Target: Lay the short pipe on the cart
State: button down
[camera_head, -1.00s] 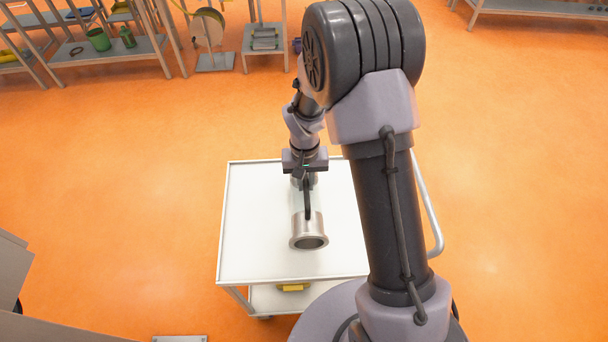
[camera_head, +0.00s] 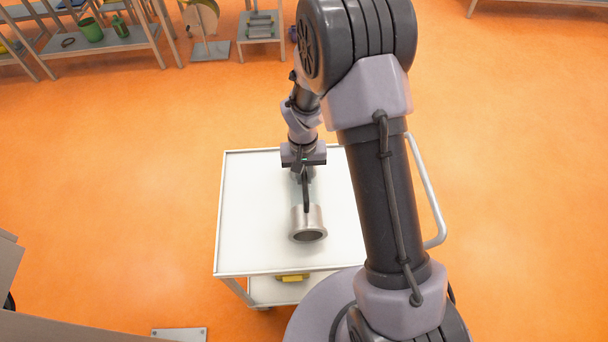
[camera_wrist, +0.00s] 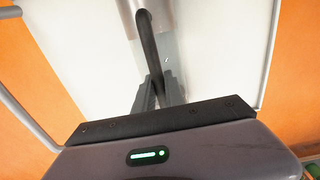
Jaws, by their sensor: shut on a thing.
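The short pipe (camera_head: 308,219) has a silver metal end with a flared rim, facing the front of the cart. Its middle looks pale or clear and is hard to tell from the white cart top. The cart (camera_head: 244,215) is white, and the pipe lies lengthwise over its top; whether it touches the surface is unclear. My gripper (camera_head: 305,178) points down, shut on the pipe, and hides its far part. In the wrist view the fingers (camera_wrist: 158,94) are close together, and a dark bar (camera_wrist: 149,45) runs from them to the metal end (camera_wrist: 155,7).
The cart has a handle rail (camera_head: 428,195) on its right and a yellow item (camera_head: 292,278) on its lower shelf. Cart top left of the pipe is bare. Shelving (camera_head: 110,42) stands at the back left. The orange floor around the cart is mostly clear.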

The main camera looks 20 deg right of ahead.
jog(key=c, duration=1.4)
grip_release()
jog(key=shift+f, duration=0.1)
jog(key=s+a+r+m+t+p, duration=0.1)
jog(key=s+r+p, duration=0.1)
jog(key=r, duration=1)
jog(key=s+r+t+p, duration=0.1)
jog(key=s+r, duration=0.2)
jog(key=r, duration=0.9)
jog(key=s+a+r+t+y, duration=0.1)
jog(key=s+r+t, duration=0.1)
jog(key=s+r, duration=0.3)
jog(key=s+a+r+m+t+y, duration=0.1)
jog(key=s+r, duration=0.3)
jog(key=s, duration=0.6)
jog(key=shift+s+a+r+t, duration=0.2)
jog(key=shift+s+r+t, duration=0.05)
jog(key=shift+r+t, duration=0.15)
jog(key=shift+f, duration=0.15)
